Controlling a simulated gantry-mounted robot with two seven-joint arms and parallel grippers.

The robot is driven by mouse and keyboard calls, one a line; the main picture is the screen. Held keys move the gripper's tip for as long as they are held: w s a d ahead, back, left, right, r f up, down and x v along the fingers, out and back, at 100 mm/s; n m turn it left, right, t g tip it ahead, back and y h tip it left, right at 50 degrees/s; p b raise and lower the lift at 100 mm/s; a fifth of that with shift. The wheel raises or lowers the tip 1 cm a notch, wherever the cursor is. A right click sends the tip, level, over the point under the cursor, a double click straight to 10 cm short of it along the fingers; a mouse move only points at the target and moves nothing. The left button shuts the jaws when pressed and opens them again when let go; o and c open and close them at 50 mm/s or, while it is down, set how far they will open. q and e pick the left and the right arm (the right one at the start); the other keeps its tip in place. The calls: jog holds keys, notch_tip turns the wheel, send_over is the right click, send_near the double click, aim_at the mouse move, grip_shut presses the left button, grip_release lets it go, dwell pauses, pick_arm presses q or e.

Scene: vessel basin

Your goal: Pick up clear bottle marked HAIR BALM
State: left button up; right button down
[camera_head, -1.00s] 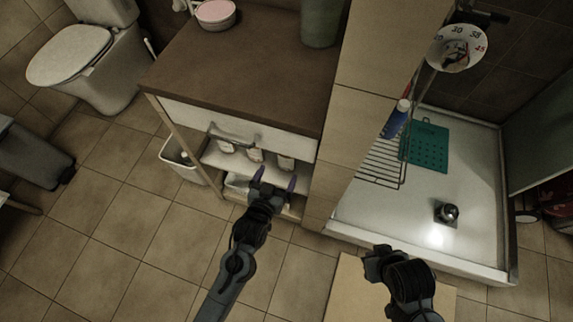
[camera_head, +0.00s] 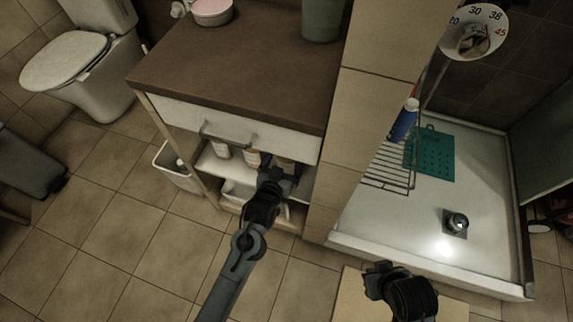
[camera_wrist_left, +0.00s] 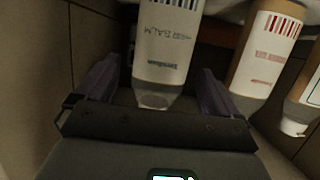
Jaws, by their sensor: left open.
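The clear bottle marked HAIR BALM (camera_wrist_left: 166,45) stands in the left wrist view with its print upside down, a white label and a clear end nearest me. My left gripper (camera_wrist_left: 157,80) is open, with one purple finger on each side of the bottle. In the head view the left gripper (camera_head: 277,175) reaches into the open shelf under the drawer, at its right end, and mostly hides the bottle there. Whether the fingers touch the bottle, I cannot tell. My right gripper (camera_head: 378,279) is low at the right, away from the shelf.
Two more labelled bottles (camera_head: 252,159) (camera_head: 222,150) stand to the left on the same shelf; one shows close by in the wrist view (camera_wrist_left: 265,52). The drawer front with its handle (camera_head: 225,137) and the brown counter (camera_head: 235,70) are above. A tiled wall (camera_head: 335,170) is right.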

pick_arm(q)
jog(key=shift+b+x, duration=0.4)
jog(key=shift+x, duration=0.95)
jog(key=shift+s, duration=0.1)
jog(key=shift+r, duration=0.1)
jog(key=c, duration=1.2)
